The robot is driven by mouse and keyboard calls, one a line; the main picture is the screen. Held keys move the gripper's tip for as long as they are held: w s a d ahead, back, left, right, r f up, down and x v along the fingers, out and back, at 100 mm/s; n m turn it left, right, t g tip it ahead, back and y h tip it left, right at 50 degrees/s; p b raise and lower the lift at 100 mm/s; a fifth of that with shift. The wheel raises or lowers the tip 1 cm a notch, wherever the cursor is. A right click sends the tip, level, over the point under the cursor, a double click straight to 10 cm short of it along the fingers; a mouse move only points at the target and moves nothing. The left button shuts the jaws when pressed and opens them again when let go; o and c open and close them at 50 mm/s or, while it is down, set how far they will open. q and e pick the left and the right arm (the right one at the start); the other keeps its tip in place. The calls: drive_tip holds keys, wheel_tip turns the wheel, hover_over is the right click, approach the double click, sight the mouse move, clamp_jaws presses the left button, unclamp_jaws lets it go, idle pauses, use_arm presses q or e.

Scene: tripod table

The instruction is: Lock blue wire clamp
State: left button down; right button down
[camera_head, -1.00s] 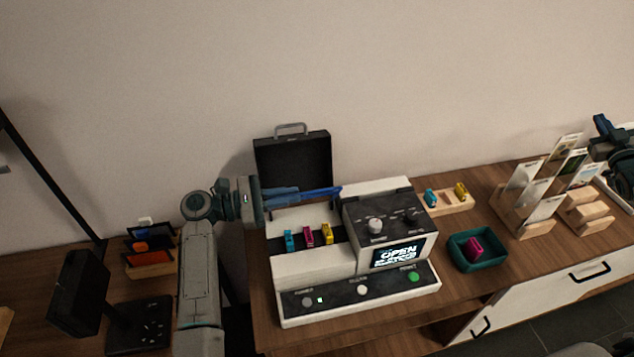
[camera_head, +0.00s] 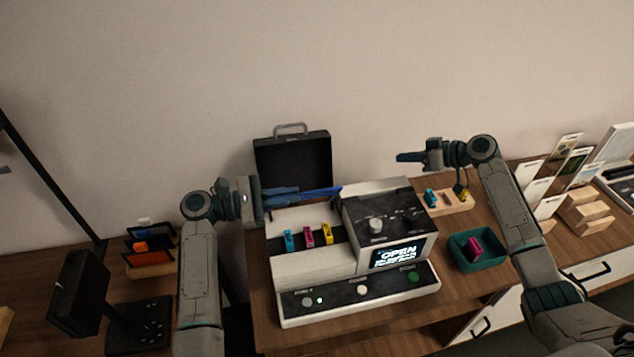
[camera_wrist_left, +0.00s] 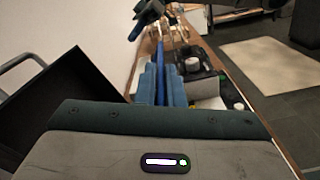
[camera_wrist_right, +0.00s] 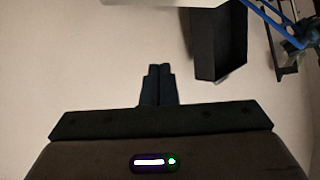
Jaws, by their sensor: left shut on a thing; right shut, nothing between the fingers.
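A pale machine (camera_head: 310,265) with a dark control panel stands on the wooden table. Its slotted strip holds a blue clamp (camera_head: 290,240), a magenta clamp (camera_head: 310,237) and a yellow clamp (camera_head: 327,234). My left gripper (camera_head: 298,195) is shut on a long, thin blue piece (camera_head: 325,192) behind these clamps. The piece also shows between the fingers in the left wrist view (camera_wrist_left: 161,75); I cannot tell what it belongs to. My right gripper (camera_head: 402,157) is shut and empty in the air behind the machine's right side; its closed fingers show in the right wrist view (camera_wrist_right: 158,85).
A black open case (camera_head: 292,165) stands behind the machine. A wooden holder (camera_head: 452,204) with blue and yellow pieces and a teal tray (camera_head: 478,262) with a magenta piece are to the right. Card racks (camera_head: 545,195) stand further right.

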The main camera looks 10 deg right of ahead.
use_arm(q)
drive_tip(key=shift+f, duration=0.1)
use_arm(e)
drive_tip(key=s+a+r+n+g+y, duration=0.35)
drive_tip(key=a+r+n, duration=0.2)
drive_tip(key=a, duration=0.25)
drive_tip(key=s+a+r+n+g+y, duration=0.2)
drive_tip(key=s+a+r+n+g, duration=0.3)
drive_tip(key=a, duration=0.4)
drive_tip(key=shift+n, duration=0.35)
drive_tip(key=x, duration=1)
drive_tip(key=shift+w+r, duration=0.2)
drive_tip(key=shift+r, duration=0.15)
wheel_tip(320, 180, down, 3)
drive_tip(key=shift+r, duration=0.15)
drive_tip(key=shift+f, duration=0.75)
drive_tip(key=shift+s, duration=0.1)
